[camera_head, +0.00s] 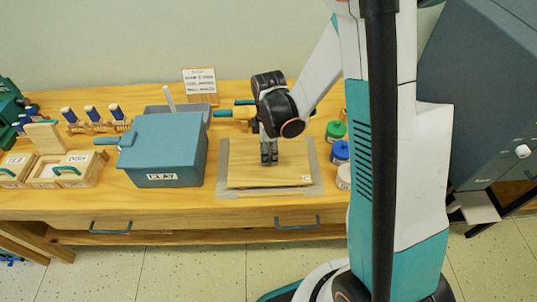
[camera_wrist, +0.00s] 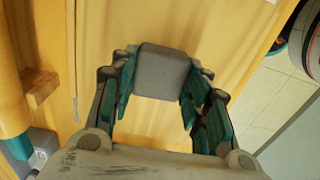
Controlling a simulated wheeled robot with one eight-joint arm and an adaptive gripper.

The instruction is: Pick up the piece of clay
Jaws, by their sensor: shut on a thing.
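The piece of clay (camera_wrist: 162,72) is a small grey block with rounded edges in the upper middle of the wrist view. My gripper (camera_wrist: 160,90) has its two teal-padded fingers on either side of the block and is shut on it. In the head view my gripper (camera_head: 269,155) points down over the wooden board (camera_head: 245,176). The clay cannot be made out there, and I cannot tell whether it touches the board.
A teal box labelled CLAY (camera_head: 165,150) stands left of the board. Colored jars (camera_head: 340,152) stand close on its right. Teal-handled tools (camera_head: 226,113) lie behind it. Wooden boxes (camera_head: 72,170) are at the far left of the table.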

